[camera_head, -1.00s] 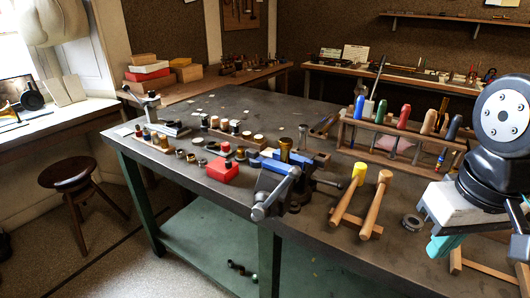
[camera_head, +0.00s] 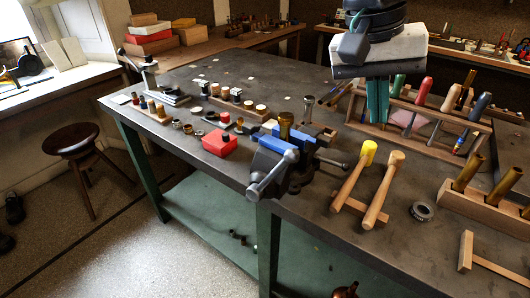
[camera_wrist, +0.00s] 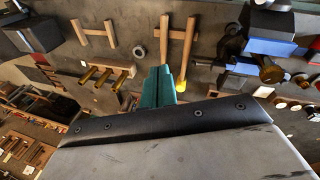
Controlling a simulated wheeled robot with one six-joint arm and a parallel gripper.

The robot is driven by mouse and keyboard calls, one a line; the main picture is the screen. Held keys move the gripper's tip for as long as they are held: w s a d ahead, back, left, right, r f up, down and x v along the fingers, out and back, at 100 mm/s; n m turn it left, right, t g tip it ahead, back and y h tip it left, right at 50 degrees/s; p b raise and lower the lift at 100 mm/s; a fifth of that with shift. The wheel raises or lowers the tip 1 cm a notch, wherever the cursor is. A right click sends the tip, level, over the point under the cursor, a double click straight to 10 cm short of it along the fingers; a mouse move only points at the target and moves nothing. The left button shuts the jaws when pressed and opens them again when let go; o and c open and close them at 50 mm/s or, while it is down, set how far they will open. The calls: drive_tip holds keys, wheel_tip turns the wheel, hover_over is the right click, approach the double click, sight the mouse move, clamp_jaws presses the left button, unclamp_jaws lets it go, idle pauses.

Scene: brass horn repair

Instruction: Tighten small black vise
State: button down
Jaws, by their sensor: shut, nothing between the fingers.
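A dark vise (camera_head: 270,163) with blue jaw faces (camera_head: 287,139) is mounted at the front edge of the workbench. A brass cylinder (camera_head: 285,124) stands upright at its jaws; I cannot tell how firmly it is held. In the wrist view the vise's blue part (camera_wrist: 272,45) shows at upper right. My gripper (camera_head: 377,108), with teal fingers, is shut and empty. It is up and to the right of the vise, in front of the tool rack. Its fingers also show in the wrist view (camera_wrist: 158,85).
Two mallets (camera_head: 383,188) lie right of the vise, beside a metal ring (camera_head: 421,211). A red box (camera_head: 220,143) sits left of it. A wooden tool rack (camera_head: 420,120) stands behind, and a block with brass tubes (camera_head: 470,199) is at right.

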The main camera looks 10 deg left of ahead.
drive_tip(key=s+a+m+t+h, duration=0.1)
drive_tip(key=s+a, duration=0.1)
drive_tip(key=a, duration=1)
drive_tip(key=s+a+m+t+h, duration=0.1)
drive_tip(key=s+a, duration=0.1)
drive_tip(key=a, duration=1)
hover_over(269, 179)
drive_tip(key=a, duration=0.1)
wheel_tip(269, 179, down, 11)
drive_tip(key=shift+s, duration=0.15)
drive_tip(key=shift+s+t, duration=0.1)
drive_tip(key=shift+t, duration=0.2)
